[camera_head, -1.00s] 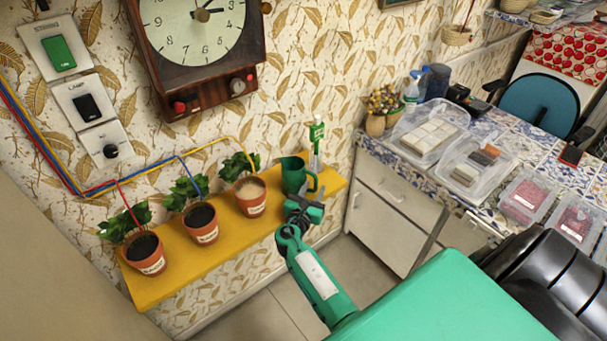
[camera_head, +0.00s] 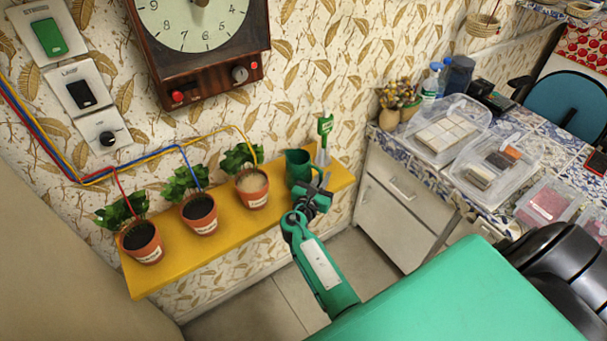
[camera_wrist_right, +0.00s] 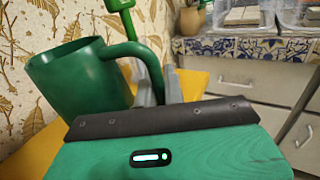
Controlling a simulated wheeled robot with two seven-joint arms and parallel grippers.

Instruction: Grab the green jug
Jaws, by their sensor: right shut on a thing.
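The green jug (camera_head: 298,167) is at the right end of the yellow shelf, beside the rightmost plant pot. In the right wrist view the jug (camera_wrist_right: 80,82) fills the left side, with its handle (camera_wrist_right: 143,58) curving to the right. My right gripper (camera_head: 318,190) is at the jug's handle side. In the wrist view its grey fingers (camera_wrist_right: 160,86) are shut on the handle. The jug's base is hidden behind my gripper in the wrist view, so I cannot tell whether it touches the shelf. My left gripper is not in view.
The yellow shelf (camera_head: 228,238) also holds several potted plants, including a right one (camera_head: 252,188) close to the jug. A green-handled tool (camera_head: 325,128) stands just behind the jug. A tiled counter with plastic boxes (camera_head: 447,128) is at the right.

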